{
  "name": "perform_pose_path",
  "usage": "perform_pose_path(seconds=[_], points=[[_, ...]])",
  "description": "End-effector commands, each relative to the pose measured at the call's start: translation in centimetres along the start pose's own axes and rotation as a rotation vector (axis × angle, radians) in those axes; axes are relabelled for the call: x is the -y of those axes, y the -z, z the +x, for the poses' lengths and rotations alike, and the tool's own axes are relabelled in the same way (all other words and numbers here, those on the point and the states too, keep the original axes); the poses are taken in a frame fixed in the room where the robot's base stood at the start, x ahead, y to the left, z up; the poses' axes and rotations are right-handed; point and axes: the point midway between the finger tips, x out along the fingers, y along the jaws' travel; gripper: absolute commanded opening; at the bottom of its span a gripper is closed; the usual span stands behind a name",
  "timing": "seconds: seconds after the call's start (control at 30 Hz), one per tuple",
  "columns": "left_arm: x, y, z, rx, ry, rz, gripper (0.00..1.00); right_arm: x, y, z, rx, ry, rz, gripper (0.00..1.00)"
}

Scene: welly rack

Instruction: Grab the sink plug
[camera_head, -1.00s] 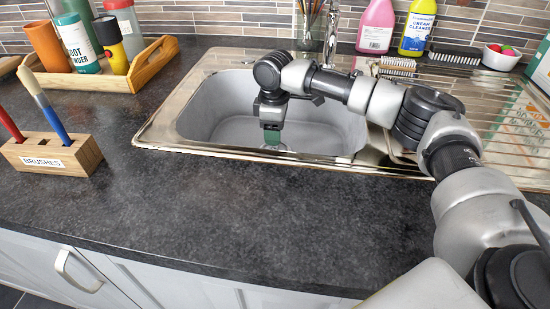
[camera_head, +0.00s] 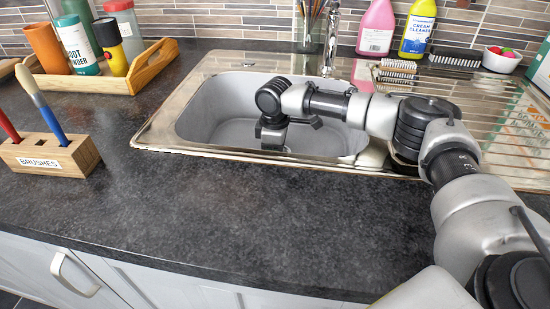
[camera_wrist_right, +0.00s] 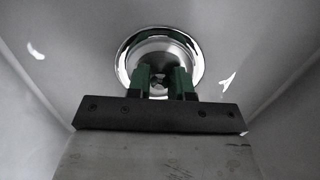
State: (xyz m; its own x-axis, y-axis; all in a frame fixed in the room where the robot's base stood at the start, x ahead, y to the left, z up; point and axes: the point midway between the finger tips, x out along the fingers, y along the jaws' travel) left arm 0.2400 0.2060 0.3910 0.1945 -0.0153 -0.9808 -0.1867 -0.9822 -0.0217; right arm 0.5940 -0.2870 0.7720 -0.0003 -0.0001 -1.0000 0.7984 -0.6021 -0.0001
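The round chrome fitting (camera_wrist_right: 127,55) at the bottom of the basin shows in the right wrist view. I cannot tell clearly where the drain ring ends and the plug begins. My right gripper (camera_wrist_right: 160,76) reaches straight down over its middle. Its two green fingers stand apart, with a small round shiny part visible in the gap. I cannot tell whether they touch it. In the head view my right wrist (camera_head: 272,132) is down inside the sink basin (camera_head: 215,105), and its fingertips are hidden by the front rim. My left gripper is in neither view.
A tap (camera_head: 331,45) rises behind the basin. A ribbed drainer (camera_head: 490,110) with brushes (camera_head: 455,62) and a bowl (camera_head: 501,58) lies right. A brush block (camera_head: 50,155) and a wooden tray (camera_head: 130,80) stand left. The front worktop is clear.

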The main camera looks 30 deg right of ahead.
Motion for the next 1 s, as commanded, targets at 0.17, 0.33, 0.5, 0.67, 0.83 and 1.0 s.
perform_pose_path(seconds=[0.17,0.33,0.5,0.67,0.83,1.0], points=[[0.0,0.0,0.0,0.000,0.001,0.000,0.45,0.0,0.0,0.0,0.000,0.000,0.000,0.00],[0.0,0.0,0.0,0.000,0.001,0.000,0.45,0.0,0.0,0.0,0.000,0.000,0.000,0.00],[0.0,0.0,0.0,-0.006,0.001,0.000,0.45,0.0,0.0,-0.8,-0.002,0.000,0.000,0.00],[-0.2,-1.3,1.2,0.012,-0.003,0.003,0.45,-0.1,0.1,-2.9,-0.003,-0.002,0.000,0.00],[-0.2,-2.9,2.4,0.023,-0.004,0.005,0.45,0.6,-2.0,-5.4,-0.001,0.001,0.002,0.00],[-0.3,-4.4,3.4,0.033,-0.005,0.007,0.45,1.8,-5.4,-7.5,0.000,0.000,0.002,0.00]])
